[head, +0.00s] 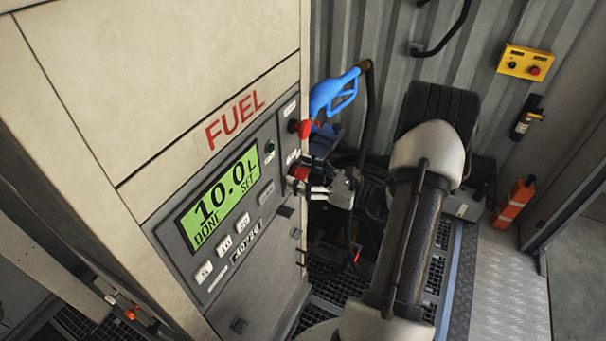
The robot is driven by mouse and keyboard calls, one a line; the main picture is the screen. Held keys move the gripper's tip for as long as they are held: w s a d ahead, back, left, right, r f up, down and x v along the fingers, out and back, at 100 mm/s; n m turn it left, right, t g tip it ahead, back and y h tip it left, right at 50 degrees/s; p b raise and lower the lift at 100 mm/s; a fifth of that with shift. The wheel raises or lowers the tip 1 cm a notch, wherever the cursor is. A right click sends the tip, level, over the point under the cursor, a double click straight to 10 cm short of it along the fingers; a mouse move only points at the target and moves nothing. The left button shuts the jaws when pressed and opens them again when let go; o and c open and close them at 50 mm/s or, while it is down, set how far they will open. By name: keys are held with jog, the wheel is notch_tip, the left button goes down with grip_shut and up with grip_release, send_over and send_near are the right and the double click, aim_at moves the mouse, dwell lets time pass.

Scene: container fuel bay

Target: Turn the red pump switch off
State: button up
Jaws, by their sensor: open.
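The beige fuel pump (120,90) stands at the left, with a grey control panel on its right face. Two red controls stick out of the panel's right edge: an upper red knob (303,129) and a lower red switch (299,173). Their small labels are too small to read. My gripper (308,186) is open, its silver fingers pointing left at the lower red switch. The fingers are very close to it and partly cover it; I cannot tell whether they touch. The green display (221,197) reads 10.0 L, DONE and SET.
A blue fuel nozzle (334,92) hangs behind the upper knob, with a dark hose. Panel buttons (225,243) sit under the display. A yellow box (525,62) with a red button is on the corrugated wall. An orange bottle-like object (514,203) stands at the right.

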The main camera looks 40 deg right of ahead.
jog(key=c, duration=1.1)
